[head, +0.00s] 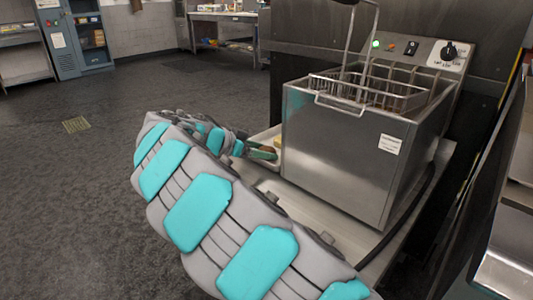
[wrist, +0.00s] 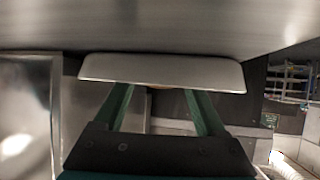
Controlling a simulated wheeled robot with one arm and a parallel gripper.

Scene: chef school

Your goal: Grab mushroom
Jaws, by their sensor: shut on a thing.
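My gripper (head: 262,153) is low at the left side of the fryer, at a small light tray (head: 264,134). Its green fingers stand apart, shut on a small brown thing (head: 268,148) that looks like the mushroom; it is mostly hidden. In the wrist view, my gripper (wrist: 160,92) reaches up to a pale flat edge (wrist: 160,69) that covers the fingertips. Only a thin tan sliver shows below that edge between the fingers. A yellow thing (head: 277,141) lies in the tray, close beside the fingers.
A steel fryer (head: 335,150) with a wire basket (head: 372,92) stands just right of my gripper on a metal counter (head: 318,217). A blue cabinet (head: 80,38) and a metal table (head: 222,18) stand far back.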

